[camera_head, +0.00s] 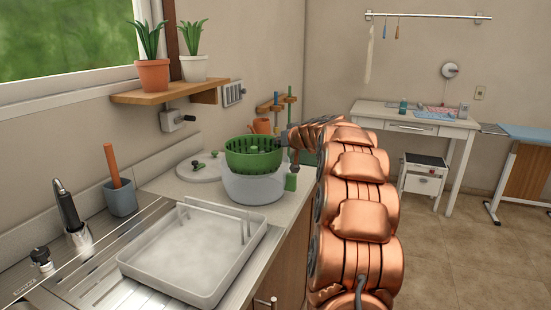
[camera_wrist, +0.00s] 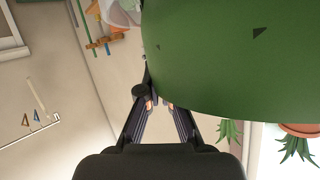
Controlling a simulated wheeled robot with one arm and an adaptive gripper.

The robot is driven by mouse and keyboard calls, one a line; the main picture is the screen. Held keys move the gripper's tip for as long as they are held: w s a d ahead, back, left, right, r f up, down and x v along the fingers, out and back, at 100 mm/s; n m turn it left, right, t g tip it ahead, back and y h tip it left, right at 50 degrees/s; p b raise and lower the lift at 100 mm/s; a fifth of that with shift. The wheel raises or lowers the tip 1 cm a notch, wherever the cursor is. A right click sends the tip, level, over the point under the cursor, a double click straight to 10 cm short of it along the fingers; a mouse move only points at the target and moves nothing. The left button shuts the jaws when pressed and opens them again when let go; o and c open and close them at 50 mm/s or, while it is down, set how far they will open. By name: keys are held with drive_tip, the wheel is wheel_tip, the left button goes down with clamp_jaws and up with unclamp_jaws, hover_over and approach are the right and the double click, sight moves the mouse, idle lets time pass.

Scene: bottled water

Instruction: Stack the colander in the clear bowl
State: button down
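The green colander (camera_head: 254,160) is upright directly over the clear bowl (camera_head: 254,188) on the counter. Its lower part overlaps the bowl's top, and its rim stands well above the bowl's rim. I cannot tell whether it touches the bowl. My gripper (camera_head: 285,139) is at the colander's right edge, partly hidden by my copper arm. In the wrist view the colander's green wall (camera_wrist: 230,60) fills the upper right. My gripper's fingertips (camera_wrist: 159,102) are close together at the colander's edge and appear shut on it. The bowl is a pale curve at the top of the wrist view.
A white dish rack (camera_head: 190,260) stands in front on the sink drainer. A grey cup (camera_head: 121,198) with a brush stands farther left. Potted plants sit on a shelf (camera_head: 165,92) above.

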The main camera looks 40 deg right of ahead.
sight(280, 153)
drive_tip(key=shift+s+f, duration=0.1)
drive_tip(key=shift+f, duration=2.15)
drive_tip(key=shift+f+b, duration=0.65)
drive_tip(key=shift+b, duration=0.55)
